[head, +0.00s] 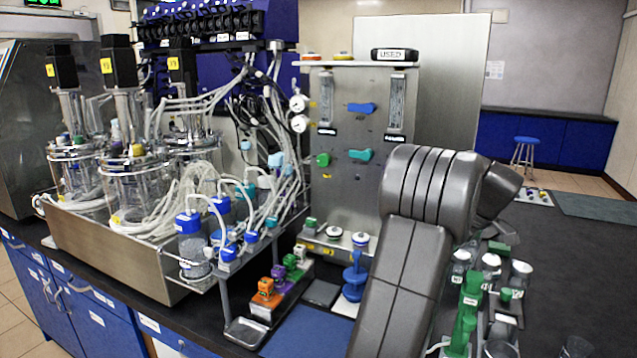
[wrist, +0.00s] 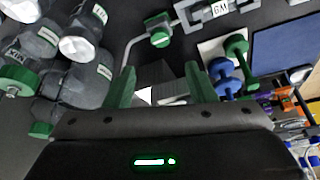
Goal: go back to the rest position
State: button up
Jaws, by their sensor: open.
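My gripper (wrist: 160,80) shows in the wrist view with its two green fingers apart and nothing held between them. Its fingers point over the dark bench top. A small metallic piece lies in view behind the gap, too unclear to name. In the head view my grey arm rises in front of the bench and bends at the top. I cannot make out the gripper there with certainty.
Bottles with white caps (head: 491,262) stand right of my arm, and a bottle (wrist: 80,40) is left of the fingers. A blue stand-like piece (head: 354,278), coloured clamps (head: 267,292) and a steel panel (head: 338,190) are nearby. The bench at far right is mostly clear.

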jog(key=x, duration=1.1)
jog(key=shift+w+a+f, duration=0.15)
jog(key=shift+f, duration=0.1)
jog(key=m+p, duration=0.1)
jog(key=m, duration=0.1)
jog(key=m+t+h+p, duration=0.1)
jog(key=m, duration=0.2)
jog(key=shift+a+r+h, duration=0.15)
jog(key=shift+h, duration=0.15)
jog(key=m+h+p, duration=0.1)
jog(key=m+p, duration=0.1)
jog(key=m, duration=0.1)
jog(key=m+h+p, duration=0.1)
jog(key=m+p, duration=0.1)
jog(key=m, duration=0.1)
jog(key=shift+a, duration=0.2)
jog(key=shift+a+m+g+h, duration=0.15)
jog(key=shift+m+h, duration=0.35)
jog(key=shift+m, duration=0.7)
jog(key=shift+m+g+h, duration=0.15)
jog(key=shift+m+h, duration=0.35)
jog(key=shift+m, duration=0.7)
jog(key=shift+m+h, duration=0.4)
jog(key=shift+m, duration=0.6)
jog(key=shift+g, duration=0.3)
jog(key=shift+a, duration=0.15)
